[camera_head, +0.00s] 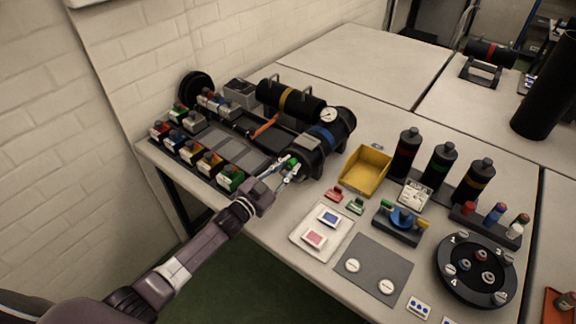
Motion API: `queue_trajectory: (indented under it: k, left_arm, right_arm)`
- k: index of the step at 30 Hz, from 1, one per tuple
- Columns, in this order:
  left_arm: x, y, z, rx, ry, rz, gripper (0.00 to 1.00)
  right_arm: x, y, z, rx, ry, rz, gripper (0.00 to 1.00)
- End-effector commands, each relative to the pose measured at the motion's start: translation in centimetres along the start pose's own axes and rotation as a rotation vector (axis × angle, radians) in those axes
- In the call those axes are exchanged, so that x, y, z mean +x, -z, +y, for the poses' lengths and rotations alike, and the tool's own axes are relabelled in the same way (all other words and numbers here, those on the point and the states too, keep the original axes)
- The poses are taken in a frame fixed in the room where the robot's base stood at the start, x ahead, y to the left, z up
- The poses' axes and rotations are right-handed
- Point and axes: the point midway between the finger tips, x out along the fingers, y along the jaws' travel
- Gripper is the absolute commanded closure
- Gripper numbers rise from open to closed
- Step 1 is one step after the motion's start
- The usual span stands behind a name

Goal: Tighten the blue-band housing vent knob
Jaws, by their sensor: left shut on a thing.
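The blue-band housing (343,125) is a black cylinder lying on its side near the back left of the table, with a blue band (322,137) around it. My left gripper (289,170) is at the near left end of this housing. It is shut on a small part there, which looks like the vent knob; the fingers hide most of it. A bit of green (293,161) shows at the fingertips. I cannot tell how far the knob is turned. My right gripper is not in view.
A yellow-band cylinder (304,107) with a gauge (328,115) lies behind the housing. Small coloured-top parts (210,163) line the table's left edge. A yellow bin (361,174), a white tray (305,249) and upright black bottles (438,166) stand to the right.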

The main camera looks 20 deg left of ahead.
Motion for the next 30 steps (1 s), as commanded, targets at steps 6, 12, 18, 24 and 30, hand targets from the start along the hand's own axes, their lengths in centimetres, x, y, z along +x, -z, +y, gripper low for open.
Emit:
queue_trajectory:
  k: [6,12,18,24,30]
  left_arm:
    - [-0.05,-0.14,0.03,-0.064,0.000,-0.003,1.00]
    - [-0.05,-0.16,0.05,-0.084,0.000,-0.003,1.00]
    - [-0.05,-0.16,0.06,-0.085,0.000,-0.003,1.00]
    - [-0.05,-0.15,0.06,-0.084,0.000,-0.003,0.74]
    - [-0.03,-0.08,0.05,-0.084,0.000,-0.001,0.64]
  right_arm:
    - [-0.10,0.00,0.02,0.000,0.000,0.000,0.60]
    - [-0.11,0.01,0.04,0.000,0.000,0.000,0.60]
    - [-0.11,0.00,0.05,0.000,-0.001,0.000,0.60]
    - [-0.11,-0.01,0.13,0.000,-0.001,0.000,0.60]
    - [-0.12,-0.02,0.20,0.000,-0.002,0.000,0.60]
